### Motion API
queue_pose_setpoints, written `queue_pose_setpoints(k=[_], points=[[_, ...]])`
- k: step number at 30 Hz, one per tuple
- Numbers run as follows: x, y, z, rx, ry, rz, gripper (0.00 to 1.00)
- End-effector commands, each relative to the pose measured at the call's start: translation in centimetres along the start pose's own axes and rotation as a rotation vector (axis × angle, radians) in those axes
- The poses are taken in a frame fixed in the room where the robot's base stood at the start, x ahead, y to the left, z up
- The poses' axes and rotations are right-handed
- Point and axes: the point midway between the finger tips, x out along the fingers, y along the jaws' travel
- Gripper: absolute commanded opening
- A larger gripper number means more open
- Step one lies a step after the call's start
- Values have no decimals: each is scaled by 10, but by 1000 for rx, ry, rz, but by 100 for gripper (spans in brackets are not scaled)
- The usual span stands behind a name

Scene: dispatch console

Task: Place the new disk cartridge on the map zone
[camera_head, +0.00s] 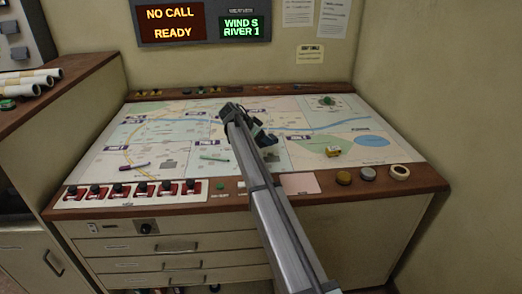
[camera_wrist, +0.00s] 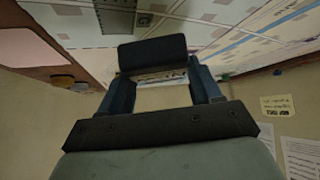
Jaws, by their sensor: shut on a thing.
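My gripper (camera_wrist: 158,76) is shut on a dark, flat block (camera_wrist: 152,50), which I take to be the disk cartridge. The block spans the gap between the two blue fingers in the wrist view. In the head view my gripper (camera_head: 262,134) is over the middle of the map (camera_head: 180,127), right of centre, and my arm hides part of the map below it. The held block is hard to separate from the dark fingers there. The map has several zones with purple labels; I cannot tell which is meant. I cannot tell whether the block touches the map.
Red switches (camera_head: 118,191) line the front edge. The wall display (camera_head: 200,22) stands behind.

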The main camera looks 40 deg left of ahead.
Motion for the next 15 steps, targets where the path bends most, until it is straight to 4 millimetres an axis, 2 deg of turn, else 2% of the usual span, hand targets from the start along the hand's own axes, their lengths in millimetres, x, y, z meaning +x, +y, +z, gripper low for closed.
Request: queue_pose_setpoints(k=[15], points=[[37, 0, 37, 0, 1, 0, 28]])
